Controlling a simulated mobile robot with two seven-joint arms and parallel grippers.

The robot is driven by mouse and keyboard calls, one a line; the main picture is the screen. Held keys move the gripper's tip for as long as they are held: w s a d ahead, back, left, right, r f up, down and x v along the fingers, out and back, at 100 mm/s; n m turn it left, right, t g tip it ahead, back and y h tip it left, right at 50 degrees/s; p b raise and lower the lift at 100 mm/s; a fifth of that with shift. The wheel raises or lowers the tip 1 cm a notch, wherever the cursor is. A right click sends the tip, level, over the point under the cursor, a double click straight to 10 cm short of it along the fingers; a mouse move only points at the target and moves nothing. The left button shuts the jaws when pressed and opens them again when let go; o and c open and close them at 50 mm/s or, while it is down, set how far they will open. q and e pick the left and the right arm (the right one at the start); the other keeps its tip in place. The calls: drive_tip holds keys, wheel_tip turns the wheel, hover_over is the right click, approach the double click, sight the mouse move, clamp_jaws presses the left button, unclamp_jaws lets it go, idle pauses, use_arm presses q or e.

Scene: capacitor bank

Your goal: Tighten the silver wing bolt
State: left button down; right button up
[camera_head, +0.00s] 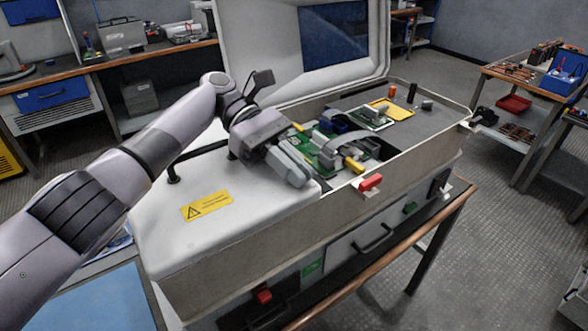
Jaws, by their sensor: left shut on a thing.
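My left gripper (299,181) reaches in from the left over the open capacitor bank case (222,273). Its fingers point down to the right, at the right edge of the white cover panel (255,205), beside the circuit boards. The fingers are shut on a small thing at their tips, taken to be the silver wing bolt. The bolt is hidden by the fingers, so its angle and seating cannot be told. My right gripper is not in view.
Green circuit boards (325,155) with a grey ribbon cable (345,138) lie right of the gripper. A red latch (370,182) sits on the front rim. The raised lid (285,55) stands behind. Small orange and black posts rise at the right end.

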use_arm(q)
drive_tip(key=shift+m+g+y+b, duration=0.3)
drive_tip(key=shift+m+y, duration=0.1)
idle(0.5)
drive_tip(key=c, duration=1.3)
unclamp_jaws()
drive_tip(key=shift+n+h+p, duration=0.3)
drive_tip(key=shift+p, duration=0.05)
drive_tip(key=shift+n+t+h+p, duration=0.3)
drive_tip(key=shift+n+t+p, duration=0.15)
drive_tip(key=shift+t, duration=0.35)
